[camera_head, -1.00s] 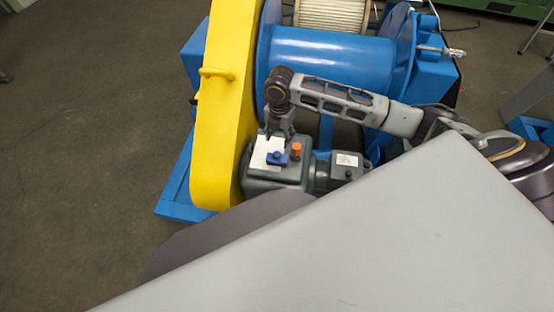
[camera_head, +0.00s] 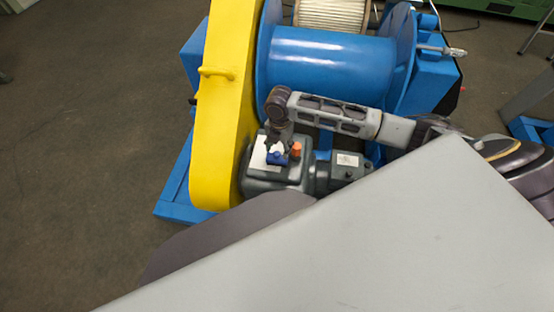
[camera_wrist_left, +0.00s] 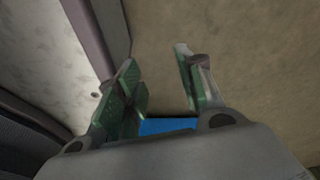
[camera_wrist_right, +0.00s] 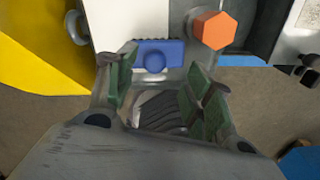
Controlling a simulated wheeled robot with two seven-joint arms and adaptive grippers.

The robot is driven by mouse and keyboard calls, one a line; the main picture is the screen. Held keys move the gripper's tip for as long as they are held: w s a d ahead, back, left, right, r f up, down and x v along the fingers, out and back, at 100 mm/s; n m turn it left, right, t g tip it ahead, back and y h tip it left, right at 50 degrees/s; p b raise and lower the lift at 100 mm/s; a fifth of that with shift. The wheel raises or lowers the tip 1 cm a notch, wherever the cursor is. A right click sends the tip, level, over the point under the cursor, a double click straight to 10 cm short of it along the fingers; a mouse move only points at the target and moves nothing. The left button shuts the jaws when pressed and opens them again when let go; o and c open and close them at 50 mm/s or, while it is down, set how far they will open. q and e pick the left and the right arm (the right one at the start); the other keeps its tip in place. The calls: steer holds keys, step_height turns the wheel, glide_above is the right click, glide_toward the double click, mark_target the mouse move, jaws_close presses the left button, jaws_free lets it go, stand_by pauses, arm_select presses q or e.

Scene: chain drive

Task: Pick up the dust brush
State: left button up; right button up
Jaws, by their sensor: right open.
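A small blue block with a round knob, which I take as the dust brush (camera_head: 277,159), sits on top of the dark grey gearbox (camera_head: 262,184), by a white sheet (camera_head: 258,152). In the right wrist view the brush (camera_wrist_right: 172,51) lies just past and between my fingertips. My right gripper (camera_head: 275,139) points down right above it, open and empty. It also shows in the right wrist view (camera_wrist_right: 162,68). I cannot tell whether the fingers touch the brush. My left gripper (camera_wrist_left: 157,62) is open and empty in the left wrist view, over the floor.
An orange hexagonal plug (camera_head: 296,150) stands close to the brush's right. A yellow chain guard (camera_head: 222,110) rises at the left and a blue drum (camera_head: 330,58) behind. A grey motor (camera_head: 345,168) is at the right. A large light-grey surface (camera_head: 360,250) fills the front.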

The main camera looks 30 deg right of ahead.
mark_target(277, 153)
steer(key=shift+a+f, duration=0.1)
steer(key=shift+f, duration=0.35)
steer(key=shift+w+a+f+b, duration=0.1)
steer(key=shift+f+b, duration=0.15)
steer(key=shift+f, duration=0.85)
steer(key=shift+w+a+f+b, duration=0.1)
steer(key=shift+f+b, duration=0.1)
steer(key=shift+f, duration=0.85)
arm_select(q)
steer(key=w, duration=0.1)
steer(key=w+d, duration=0.1)
steer(key=shift+w+r, duration=0.15)
steer(key=shift+w, duration=0.2)
arm_select(e)
jaws_close()
steer(key=shift+r, duration=0.15)
